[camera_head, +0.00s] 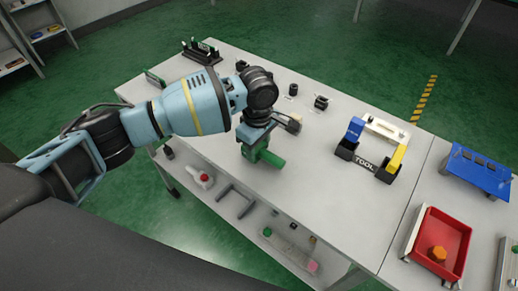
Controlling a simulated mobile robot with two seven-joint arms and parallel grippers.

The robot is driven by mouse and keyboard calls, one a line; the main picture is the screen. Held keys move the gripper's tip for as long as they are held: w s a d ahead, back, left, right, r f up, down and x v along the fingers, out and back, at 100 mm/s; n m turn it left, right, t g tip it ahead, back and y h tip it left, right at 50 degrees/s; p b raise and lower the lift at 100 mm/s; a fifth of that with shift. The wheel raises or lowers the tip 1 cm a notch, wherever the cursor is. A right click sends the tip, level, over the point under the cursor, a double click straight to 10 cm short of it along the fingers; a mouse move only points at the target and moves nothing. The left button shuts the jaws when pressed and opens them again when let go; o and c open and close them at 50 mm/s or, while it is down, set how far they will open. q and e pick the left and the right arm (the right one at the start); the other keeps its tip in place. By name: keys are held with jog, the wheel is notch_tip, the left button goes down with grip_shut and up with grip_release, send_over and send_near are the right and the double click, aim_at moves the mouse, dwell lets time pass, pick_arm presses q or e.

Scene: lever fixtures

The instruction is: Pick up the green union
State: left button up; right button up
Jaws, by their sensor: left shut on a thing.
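My left arm comes in from the left and reaches over the grey table (330,225). My left gripper (253,146) points down near the table's front edge and is shut on the green union (271,159). The green union shows as a green piece below and to the right of the gripper. The gripper covers part of it, and I cannot tell whether it touches the tabletop. My right gripper is not in view.
A red tray (420,243) holds an orange piece (438,253). A blue rack (478,170) is at far right. Small black parts (321,102) stand behind the gripper. The front middle tabletop is clear.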

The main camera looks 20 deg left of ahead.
aim_at(258, 147)
pick_arm(q)
jog(key=shift+r, duration=0.15)
jog(key=shift+r, duration=0.6)
notch_tip(258, 147, up, 2)
jog(key=shift+r+p, duration=0.2)
jog(key=shift+p, duration=0.15)
jog(key=s+a+r+p, duration=0.1)
jog(key=s+p, duration=0.2)
jog(key=s, duration=1.3)
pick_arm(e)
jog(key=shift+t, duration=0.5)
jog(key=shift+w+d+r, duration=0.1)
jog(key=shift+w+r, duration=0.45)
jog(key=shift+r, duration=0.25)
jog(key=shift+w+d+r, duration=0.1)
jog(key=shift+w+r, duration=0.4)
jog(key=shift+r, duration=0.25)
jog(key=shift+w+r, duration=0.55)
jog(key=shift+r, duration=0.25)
pick_arm(q)
jog(key=shift+r, duration=0.15)
